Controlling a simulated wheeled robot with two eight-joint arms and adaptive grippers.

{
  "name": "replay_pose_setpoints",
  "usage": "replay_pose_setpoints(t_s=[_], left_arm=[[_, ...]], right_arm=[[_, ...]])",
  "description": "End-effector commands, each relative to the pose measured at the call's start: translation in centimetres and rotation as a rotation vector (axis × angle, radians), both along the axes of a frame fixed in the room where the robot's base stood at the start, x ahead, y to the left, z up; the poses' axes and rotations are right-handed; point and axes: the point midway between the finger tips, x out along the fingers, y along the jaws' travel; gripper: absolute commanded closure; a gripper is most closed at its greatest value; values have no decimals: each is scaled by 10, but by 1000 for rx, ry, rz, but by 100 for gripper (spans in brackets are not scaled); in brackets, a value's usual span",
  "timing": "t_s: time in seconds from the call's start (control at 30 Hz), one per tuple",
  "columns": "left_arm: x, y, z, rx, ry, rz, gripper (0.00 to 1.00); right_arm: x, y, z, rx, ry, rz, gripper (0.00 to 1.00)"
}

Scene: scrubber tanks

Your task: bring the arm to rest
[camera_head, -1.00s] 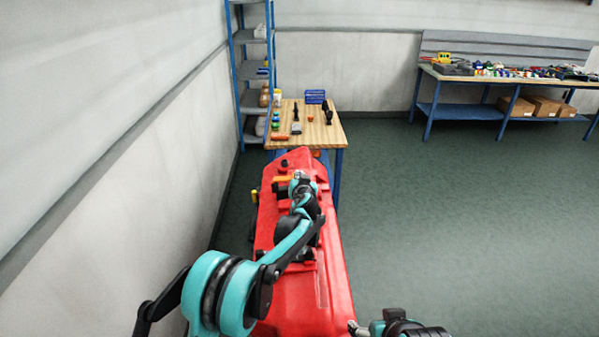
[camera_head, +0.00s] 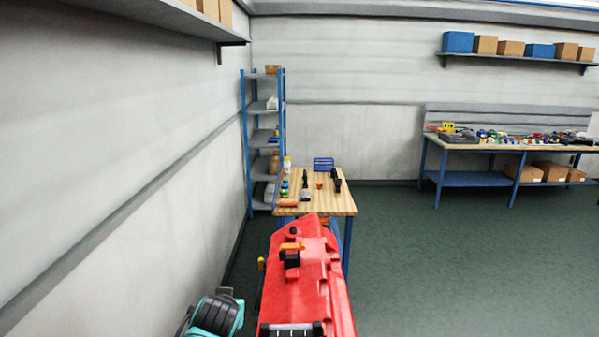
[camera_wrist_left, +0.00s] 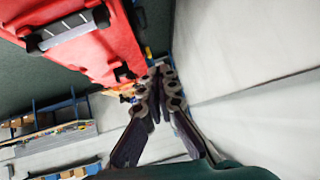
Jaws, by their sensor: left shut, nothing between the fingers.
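My left gripper (camera_wrist_left: 160,78) shows in the left wrist view, its two dark fingers together at the tips and empty. It is beside the red scrubber machine (camera_wrist_left: 112,48), apart from it, with the pale wall on its other side. In the head view only a teal and black part of my left arm (camera_head: 215,314) shows at the bottom, left of the red machine (camera_head: 312,268). My left fingers are not clearly seen there. My right gripper is not in view.
A wooden table (camera_head: 335,204) with small tools and a blue basket (camera_head: 323,164) stands beyond the machine. A blue-framed shelf (camera_head: 248,150) stands behind it by the left wall. A workbench (camera_head: 470,180) is at the back right. The floor to the right is clear.

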Motion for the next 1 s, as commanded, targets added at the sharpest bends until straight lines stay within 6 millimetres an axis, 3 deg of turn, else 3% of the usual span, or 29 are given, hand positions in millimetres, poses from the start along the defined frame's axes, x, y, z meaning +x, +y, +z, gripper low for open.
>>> replay_pose_setpoints(t_s=[0.03, 0.3, 0.5, 0.7, 1.0], left_arm=[[-25, 6, -9, -11, 25, 2, 100], [-140, 16, -63, -82, 153, -28, 100], [-195, 10, -99, -128, 213, -61, 100], [-213, 7, -113, -144, 233, -76, 100], [-213, 7, -112, -145, 233, -77, 100]], right_arm=[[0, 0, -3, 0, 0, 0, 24], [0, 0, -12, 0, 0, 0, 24], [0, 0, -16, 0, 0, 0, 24], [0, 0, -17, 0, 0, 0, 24], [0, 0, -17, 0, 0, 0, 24]])
